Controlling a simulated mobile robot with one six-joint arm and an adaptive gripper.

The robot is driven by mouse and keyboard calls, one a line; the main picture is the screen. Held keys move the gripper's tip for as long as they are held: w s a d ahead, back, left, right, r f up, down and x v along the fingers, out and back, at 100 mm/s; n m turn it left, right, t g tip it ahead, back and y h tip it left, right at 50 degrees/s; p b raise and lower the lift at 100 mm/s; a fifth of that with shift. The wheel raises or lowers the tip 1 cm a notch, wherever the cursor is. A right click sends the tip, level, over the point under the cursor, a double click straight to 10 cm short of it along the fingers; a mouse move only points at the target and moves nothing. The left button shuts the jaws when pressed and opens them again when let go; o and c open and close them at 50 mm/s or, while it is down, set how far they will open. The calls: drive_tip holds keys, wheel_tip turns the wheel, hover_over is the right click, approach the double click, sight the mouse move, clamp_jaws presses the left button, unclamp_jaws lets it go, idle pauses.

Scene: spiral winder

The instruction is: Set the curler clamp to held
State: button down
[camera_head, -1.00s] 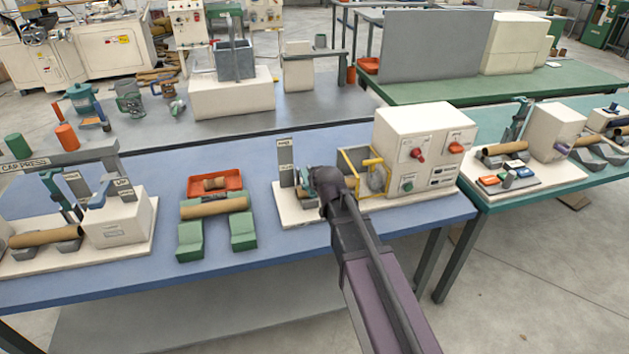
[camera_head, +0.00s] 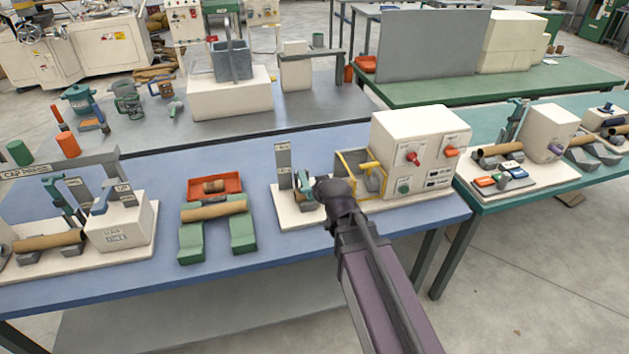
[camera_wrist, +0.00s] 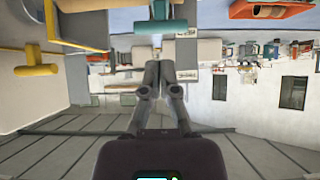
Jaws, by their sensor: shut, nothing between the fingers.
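The curler clamp is a small teal part (camera_head: 304,187) on the cream base of the winder, beside a grey upright post (camera_head: 283,165) with a label at its top. My wrist (camera_head: 333,190) covers part of it in the head view. In the wrist view, which looks upside down, a teal bar (camera_wrist: 160,26) lies across just beyond the fingertips. My gripper (camera_wrist: 157,65) is shut and empty, its fingertips close to that bar; I cannot tell whether they touch. Small white labels (camera_wrist: 187,33) show beside the bar, too small to read.
The winder's cream control box (camera_head: 420,150) with red and green knobs stands right of my gripper. A yellow guard frame (camera_head: 347,172) with a yellow handle is close by on the right. Green supports (camera_head: 243,233) carrying a brown tube (camera_head: 214,209) stand on the left.

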drive_tip(key=shift+s+d, duration=0.25)
drive_tip(key=shift+s, duration=0.7)
drive_tip(key=shift+d, duration=0.1)
drive_tip(key=s+d+f+m+g+h, duration=0.1)
drive_tip(key=s+d+f+g, duration=0.2)
drive_tip(key=s+d+g, duration=0.2)
drive_tip(key=s+d+f+m+g+h, duration=0.1)
drive_tip(key=s+d+f+g, duration=0.3)
drive_tip(key=s+d, duration=0.4)
drive_tip(key=shift+s+m+g+h, duration=0.3)
drive_tip(key=shift+s+m+g, duration=0.15)
drive_tip(key=shift+s, duration=0.4)
idle(0.8)
